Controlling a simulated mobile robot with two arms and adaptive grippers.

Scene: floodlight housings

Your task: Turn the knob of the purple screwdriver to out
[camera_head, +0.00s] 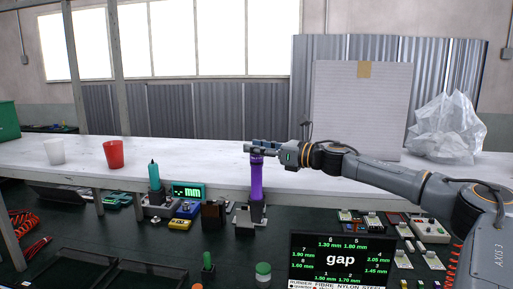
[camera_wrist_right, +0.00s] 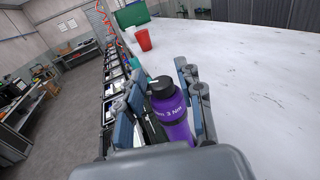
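The purple screwdriver (camera_head: 257,185) stands upright in a holder on the dark bench, its top end level with my right gripper. My right gripper (camera_head: 262,148) comes in from the right and its fingers are at the screwdriver's top. In the right wrist view the purple body (camera_wrist_right: 174,115) with white "3 Nm" lettering and its black top knob (camera_wrist_right: 161,84) lie between the fingers. A gap shows between the left finger and the body; the right finger is very close to it, and I cannot tell if it touches. The knob's setting is not readable. My left gripper is not in view.
A teal screwdriver (camera_head: 154,176) stands to the left, beside a green "mm" display (camera_head: 188,191). A "gap" screen (camera_head: 341,261) stands in front at the right. A red cup (camera_head: 113,154) and a white cup (camera_head: 55,151) stand on the white table behind, which is mostly clear.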

